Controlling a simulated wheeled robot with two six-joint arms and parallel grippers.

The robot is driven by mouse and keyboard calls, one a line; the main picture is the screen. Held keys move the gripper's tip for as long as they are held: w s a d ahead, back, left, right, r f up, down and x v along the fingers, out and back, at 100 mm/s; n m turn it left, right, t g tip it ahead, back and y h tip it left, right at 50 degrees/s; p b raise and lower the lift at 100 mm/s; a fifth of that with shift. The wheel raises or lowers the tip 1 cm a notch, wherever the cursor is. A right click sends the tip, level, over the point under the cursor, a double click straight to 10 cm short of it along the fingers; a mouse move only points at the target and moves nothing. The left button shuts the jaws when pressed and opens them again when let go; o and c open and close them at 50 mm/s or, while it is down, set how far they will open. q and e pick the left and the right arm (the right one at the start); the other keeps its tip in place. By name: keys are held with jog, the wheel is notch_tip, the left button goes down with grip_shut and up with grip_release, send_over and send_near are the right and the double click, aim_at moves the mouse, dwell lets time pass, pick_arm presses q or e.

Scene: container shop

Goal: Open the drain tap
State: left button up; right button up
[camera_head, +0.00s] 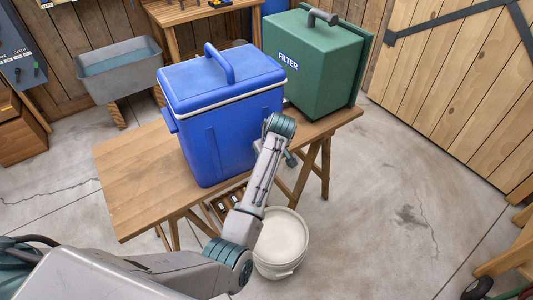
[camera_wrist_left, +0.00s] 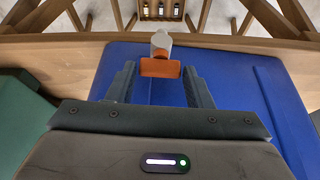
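A blue cooler (camera_head: 215,125) with a lid and a handle stands on a wooden trestle table (camera_head: 130,185). In the left wrist view the drain tap is on the blue cooler wall (camera_wrist_left: 255,85), with an orange handle (camera_wrist_left: 161,68) and a pale spout (camera_wrist_left: 161,42). My left gripper (camera_wrist_left: 159,72) is open, its two fingers on either side of the orange handle with visible gaps. In the head view my left arm hides the tap, and only a little of the gripper (camera_head: 291,159) shows. My right gripper is in neither view.
A white bucket (camera_head: 283,238) stands on the floor beside the table, below my left wrist. A green filter box (camera_head: 318,65) sits right of the cooler. A grey tub (camera_head: 118,70) stands at back left. The floor at right is mostly clear.

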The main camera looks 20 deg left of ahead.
pick_arm(q)
jog(key=c, duration=0.5)
jog(key=shift+n, duration=0.6)
jog(key=shift+w+n+g+y+p, duration=0.1)
jog(key=shift+n+g+y+p, duration=0.4)
jog(key=shift+n, duration=0.5)
jog(key=shift+n+g, duration=0.4)
jog(key=shift+n, duration=0.5)
jog(key=shift+w+n, duration=0.1)
jog(key=shift+n, duration=0.2)
